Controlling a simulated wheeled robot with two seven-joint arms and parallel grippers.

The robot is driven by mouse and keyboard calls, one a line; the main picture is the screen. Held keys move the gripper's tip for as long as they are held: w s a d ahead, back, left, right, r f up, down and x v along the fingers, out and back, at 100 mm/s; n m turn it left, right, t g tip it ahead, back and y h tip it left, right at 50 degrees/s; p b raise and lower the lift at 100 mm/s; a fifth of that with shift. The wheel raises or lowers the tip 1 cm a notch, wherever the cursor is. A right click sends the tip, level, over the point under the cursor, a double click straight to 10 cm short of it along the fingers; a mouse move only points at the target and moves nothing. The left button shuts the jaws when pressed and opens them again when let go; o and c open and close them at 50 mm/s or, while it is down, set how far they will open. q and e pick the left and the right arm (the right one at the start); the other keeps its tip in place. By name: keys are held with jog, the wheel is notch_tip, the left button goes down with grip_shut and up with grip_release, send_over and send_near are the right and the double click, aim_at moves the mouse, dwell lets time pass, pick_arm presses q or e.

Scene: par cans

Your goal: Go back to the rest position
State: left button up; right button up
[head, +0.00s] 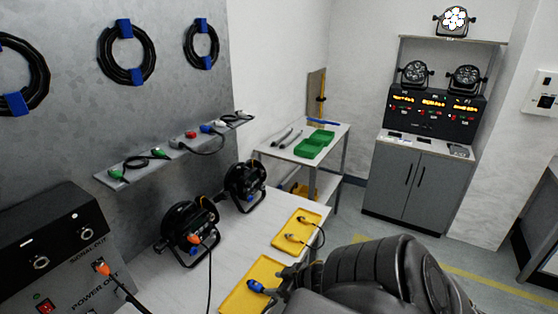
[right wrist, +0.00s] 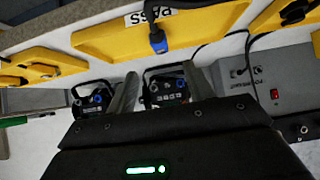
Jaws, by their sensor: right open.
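My right gripper (head: 284,280) is at the front of the white bench in the head view, beside a blue connector (head: 258,286) on the near yellow tray (head: 243,301). In the right wrist view its two fingers (right wrist: 162,76) stand apart with nothing held between them. The blue connector (right wrist: 157,42) shows beyond the fingertips, on the yellow tray (right wrist: 105,40) marked PASS. Whether a finger touches the connector I cannot tell. My left gripper is not in view.
Two black cable reels (head: 188,232) and a second yellow tray (head: 297,228) are on the bench. A power unit (head: 60,262) stands at left. A side table (head: 285,148) holds green trays. Par cans (head: 415,74) sit above a grey cabinet (head: 412,184). Floor shows at right.

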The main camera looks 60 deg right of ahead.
jog(key=shift+s+r, duration=0.4)
jog(key=shift+s, duration=0.05)
jog(key=s+d+f+g+h, duration=0.1)
jog(key=s+d+f, duration=0.15)
jog(key=f, duration=0.45)
jog(key=s+d+f+g, duration=0.1)
jog(key=s+d+f, duration=0.1)
jog(key=s+f, duration=0.35)
jog(key=s+a+f+g+b, duration=0.15)
jog(key=s+f, duration=0.25)
jog(key=f, duration=0.5)
jog(key=s+a+f+g+b, duration=0.1)
jog(key=s+a+f+g, duration=0.2)
jog(key=f, duration=0.6)
jog(key=s+a+f+n+g+b, duration=0.2)
jog(key=s+a+f+g+b, duration=0.1)
jog(key=s+a+f, duration=1.2)
jog(key=w+a+f+y+b, duration=0.1)
jog(key=w+a+f, duration=0.2)
jog(key=w+a, duration=0.2)
jog(key=shift+w+a+f+n, duration=0.2)
jog(key=shift+w+a+n, duration=0.1)
jog(key=shift+w+a, duration=0.1)
